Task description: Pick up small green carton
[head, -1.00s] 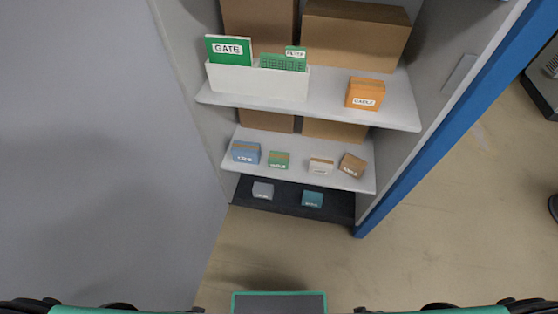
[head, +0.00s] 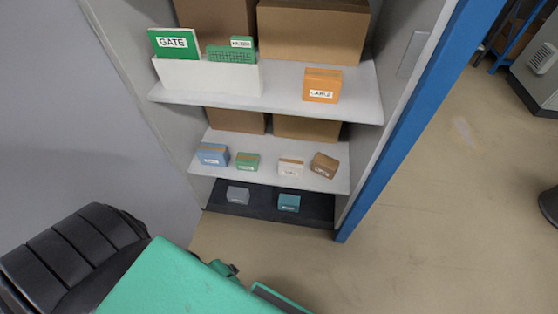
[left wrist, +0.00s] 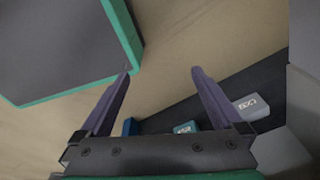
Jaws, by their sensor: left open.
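The small green carton (head: 247,161) sits on the middle shelf (head: 270,179) in the head view, between a blue carton (head: 212,155) and a white carton (head: 290,168). It has a tan top band and a white label. My left gripper shows in the left wrist view (left wrist: 162,74), its two dark fingers apart with nothing between them. It points toward the floor and the dark bottom shelf, and the green carton does not show there. In the head view my left arm is at the lower left, in front of and below the shelves. My right gripper is out of view.
A brown carton (head: 324,165) is also on the middle shelf. Grey (head: 238,195) and teal (head: 289,202) boxes sit on the bottom shelf. The top shelf holds a white bin (head: 208,76) and an orange box (head: 321,86). A blue post (head: 400,130) edges the right side.

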